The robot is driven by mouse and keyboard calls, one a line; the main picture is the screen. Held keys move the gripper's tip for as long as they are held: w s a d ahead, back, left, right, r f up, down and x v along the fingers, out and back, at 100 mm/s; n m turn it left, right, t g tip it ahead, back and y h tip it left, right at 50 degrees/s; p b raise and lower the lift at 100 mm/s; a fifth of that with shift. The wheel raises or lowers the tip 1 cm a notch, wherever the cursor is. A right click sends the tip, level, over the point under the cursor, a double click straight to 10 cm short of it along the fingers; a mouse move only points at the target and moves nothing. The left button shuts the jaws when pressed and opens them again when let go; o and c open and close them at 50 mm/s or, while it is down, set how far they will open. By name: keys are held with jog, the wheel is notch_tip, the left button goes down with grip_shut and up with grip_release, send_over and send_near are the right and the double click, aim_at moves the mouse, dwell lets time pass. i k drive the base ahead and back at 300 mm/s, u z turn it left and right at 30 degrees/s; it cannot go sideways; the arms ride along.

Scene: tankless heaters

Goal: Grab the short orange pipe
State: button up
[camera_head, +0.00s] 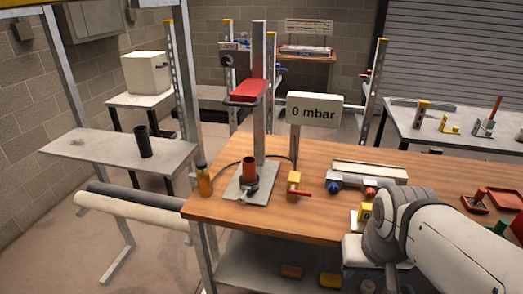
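A short orange-red pipe (249,170) stands upright in the dark base fitting (246,184) of a test stand on the wooden workbench. The stand's red clamp head (248,92) is raised well above it, with a clear gap between. My white and grey arm reaches in from the lower right, and its wrist is at the bench's front edge, to the right of the pipe and apart from it. The fingers of my gripper do not show, so I cannot see whether it is open or shut.
The wooden bench (300,234) also bears an amber bottle (204,180), a yellow valve with a red handle (295,186), a "0 mbar" display (314,112) and a vise-like device (367,174). A black cylinder (144,141) stands on the grey side shelf.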

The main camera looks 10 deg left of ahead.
aim_at(248, 162)
jog(key=u, duration=0.05)
jog(key=i, duration=0.75)
jog(key=u, duration=0.9)
